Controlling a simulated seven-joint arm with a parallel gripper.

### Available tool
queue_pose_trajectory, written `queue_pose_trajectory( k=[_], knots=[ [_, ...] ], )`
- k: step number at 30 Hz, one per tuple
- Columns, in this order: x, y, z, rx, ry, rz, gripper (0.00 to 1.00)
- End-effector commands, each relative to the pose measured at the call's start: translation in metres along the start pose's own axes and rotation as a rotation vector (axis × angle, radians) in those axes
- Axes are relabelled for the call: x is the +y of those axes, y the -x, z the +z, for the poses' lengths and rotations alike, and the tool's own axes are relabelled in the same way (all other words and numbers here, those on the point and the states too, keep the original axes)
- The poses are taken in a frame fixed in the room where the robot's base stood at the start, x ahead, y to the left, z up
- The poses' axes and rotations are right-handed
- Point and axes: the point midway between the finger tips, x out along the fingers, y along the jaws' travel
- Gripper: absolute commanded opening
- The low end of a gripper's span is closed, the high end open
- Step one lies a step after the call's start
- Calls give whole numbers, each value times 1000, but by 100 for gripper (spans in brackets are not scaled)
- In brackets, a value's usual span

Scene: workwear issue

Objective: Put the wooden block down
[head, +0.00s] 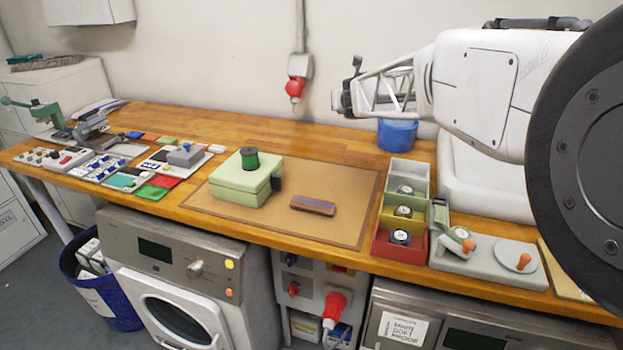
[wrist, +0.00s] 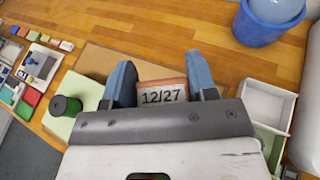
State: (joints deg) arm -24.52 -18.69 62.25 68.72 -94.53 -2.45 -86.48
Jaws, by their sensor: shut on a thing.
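In the wrist view, my gripper (wrist: 161,85) has its two blue-grey fingers on either side of the wooden block (wrist: 162,83). It is shut on the block. The block has a reddish-brown edge and a pale face marked "12/27". Behind it is the brown work mat (wrist: 103,62), which also shows in the head view (head: 345,180). The block's underside is hidden, and its height above the mat cannot be told. I cannot clearly make out the fingers or the held block in the head view.
On the mat are a pale green box (head: 240,190) topped by a green spool (head: 249,158), and a brown piece with a blue stripe (head: 313,205). Right of the mat stand grey, yellow and red bins (head: 384,243). A blue tub (head: 397,135) is behind. The mat's front right is bare.

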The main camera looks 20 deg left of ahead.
Motion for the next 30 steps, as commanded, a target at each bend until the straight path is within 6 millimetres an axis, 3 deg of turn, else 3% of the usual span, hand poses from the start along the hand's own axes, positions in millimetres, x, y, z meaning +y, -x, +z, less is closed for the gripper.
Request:
queue_pose_trajectory(
  k=[30],
  knots=[
    [29, 11, -11, 2, 112, 271, 30]
  ],
)
